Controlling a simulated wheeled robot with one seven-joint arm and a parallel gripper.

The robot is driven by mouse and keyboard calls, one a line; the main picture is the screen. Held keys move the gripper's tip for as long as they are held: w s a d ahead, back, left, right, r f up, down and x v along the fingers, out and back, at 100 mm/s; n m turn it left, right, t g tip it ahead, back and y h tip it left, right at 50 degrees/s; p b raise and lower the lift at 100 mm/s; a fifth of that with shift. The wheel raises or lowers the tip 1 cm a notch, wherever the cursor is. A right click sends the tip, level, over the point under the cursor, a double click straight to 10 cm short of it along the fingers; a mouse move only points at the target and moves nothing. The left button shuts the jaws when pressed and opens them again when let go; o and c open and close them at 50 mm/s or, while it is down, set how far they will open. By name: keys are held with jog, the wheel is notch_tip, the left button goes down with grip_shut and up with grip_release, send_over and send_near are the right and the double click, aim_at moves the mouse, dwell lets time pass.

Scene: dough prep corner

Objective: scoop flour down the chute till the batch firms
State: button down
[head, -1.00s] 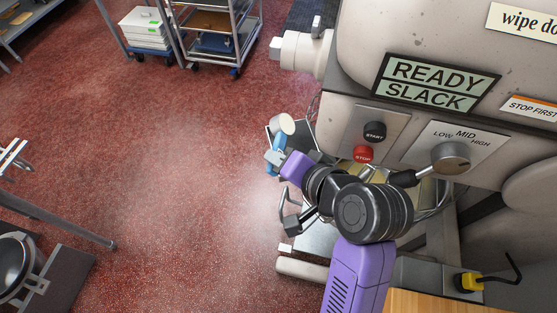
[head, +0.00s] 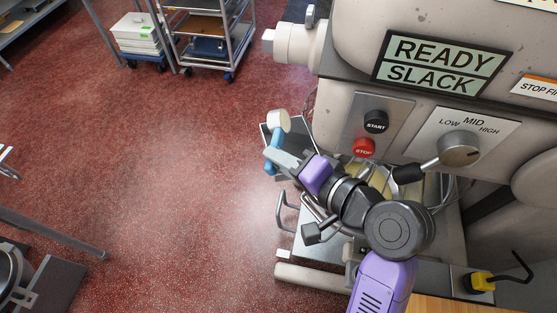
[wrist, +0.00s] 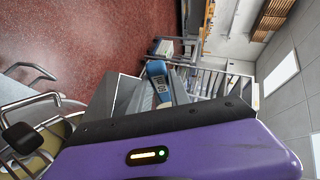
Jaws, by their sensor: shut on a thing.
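My gripper (head: 279,158) is shut on the blue handle of a scoop (head: 273,147), beside the mixer's left side. The scoop's pale round end (head: 278,121) points up in the head view; whether flour is in it I cannot tell. The wrist view shows the blue handle (wrist: 157,78) between my fingers. A grey metal tray-like part, perhaps the chute (head: 268,134), shows behind the scoop. The mixer's display (head: 440,64) reads READY SLACK. Yellowish dough (head: 376,177) shows in the bowl, largely hidden by my arm.
The mixer has a black START button (head: 376,122), a red STOP button (head: 364,148) and a speed lever (head: 458,150). A wire guard (wrist: 35,135) lies close left in the wrist view. A wheeled rack (head: 208,40) stands at the back. Red floor at left is open.

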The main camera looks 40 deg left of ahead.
jog(key=shift+w+d+f+m+g+y+b, duration=0.2)
jog(key=shift+f+m+y+b, duration=0.25)
jog(key=shift+y+b, duration=0.9)
jog(key=shift+w+d+f+m+g+y+b, duration=0.1)
jog(key=shift+d+f+m+g+y+b, duration=0.35)
jog(key=shift+b, duration=1.55)
jog(key=shift+w+m+t+y+b, duration=0.2)
jog(key=shift+m+y+b, duration=0.7)
jog(key=shift+y+b, duration=0.85)
jog(key=shift+r+h, duration=0.15)
jog(key=shift+h, duration=0.3)
notch_tip(320, 180, up, 2)
jog(key=n+h+p, duration=0.1)
jog(key=h+p, duration=0.1)
jog(key=p, duration=0.3)
jog(key=n+h+p, duration=0.1)
jog(key=h+p, duration=0.1)
jog(key=p, duration=0.3)
jog(key=shift+r+n+t, duration=0.2)
jog(key=shift+n+t, duration=0.05)
jog(key=shift+n, duration=0.15)
jog(key=shift+f, duration=0.1)
